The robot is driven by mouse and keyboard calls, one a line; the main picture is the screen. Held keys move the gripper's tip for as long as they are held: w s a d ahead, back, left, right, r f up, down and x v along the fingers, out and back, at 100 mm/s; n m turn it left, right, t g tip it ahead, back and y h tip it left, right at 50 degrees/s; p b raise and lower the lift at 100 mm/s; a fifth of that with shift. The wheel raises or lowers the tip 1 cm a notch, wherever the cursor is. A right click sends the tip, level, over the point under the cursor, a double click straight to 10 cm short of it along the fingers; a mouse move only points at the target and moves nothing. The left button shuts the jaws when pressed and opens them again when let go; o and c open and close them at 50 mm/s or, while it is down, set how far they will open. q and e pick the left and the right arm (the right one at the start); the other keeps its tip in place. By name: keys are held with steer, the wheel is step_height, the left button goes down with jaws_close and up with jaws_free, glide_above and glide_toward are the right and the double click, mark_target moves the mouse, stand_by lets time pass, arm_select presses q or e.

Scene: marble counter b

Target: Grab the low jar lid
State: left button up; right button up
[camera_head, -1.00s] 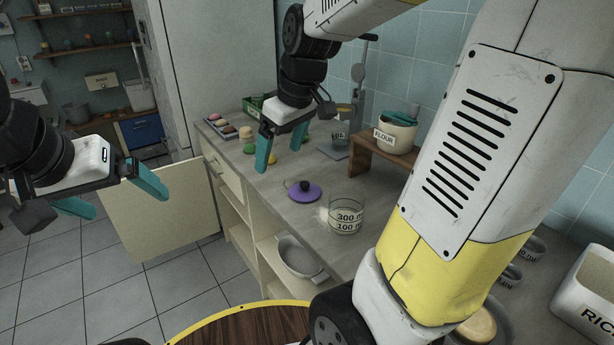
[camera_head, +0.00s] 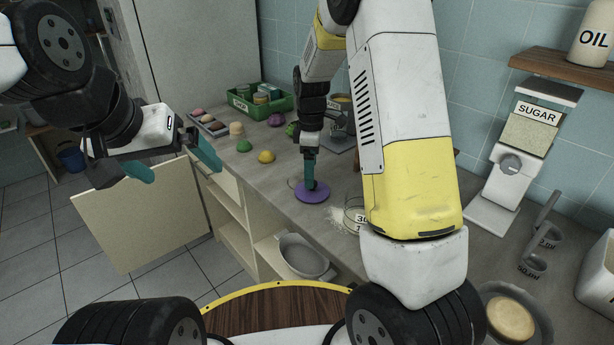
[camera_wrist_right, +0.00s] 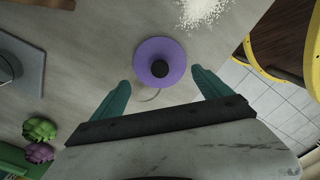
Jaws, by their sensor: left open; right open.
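The low jar lid is a purple disc (camera_head: 312,194) with a black knob, lying on the grey counter near its front edge. In the right wrist view the lid (camera_wrist_right: 147,58) lies just past the fingertips, with its knob about midway between them. My right gripper (camera_head: 309,184) is over the lid, pointing down; its fingers hide the knob in the head view. In the wrist view my right gripper (camera_wrist_right: 160,82) is open and empty. My left gripper (camera_head: 183,172) is open and empty, left of the counter, away from the lid.
A glass measuring jar (camera_head: 355,214) stands right of the lid, partly behind my right arm, with spilled white powder (camera_wrist_right: 203,10) near it. Cupcakes, green and yellow pieces (camera_head: 266,156) and a green crate (camera_head: 280,105) stand farther back. A cabinet door (camera_head: 140,215) hangs open.

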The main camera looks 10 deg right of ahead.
steer(key=f, duration=0.5)
steer(key=shift+s+d, duration=0.1)
steer(key=shift+d, duration=0.15)
steer(key=shift+s+f, duration=0.1)
steer(key=shift+f, duration=0.05)
jaws_close()
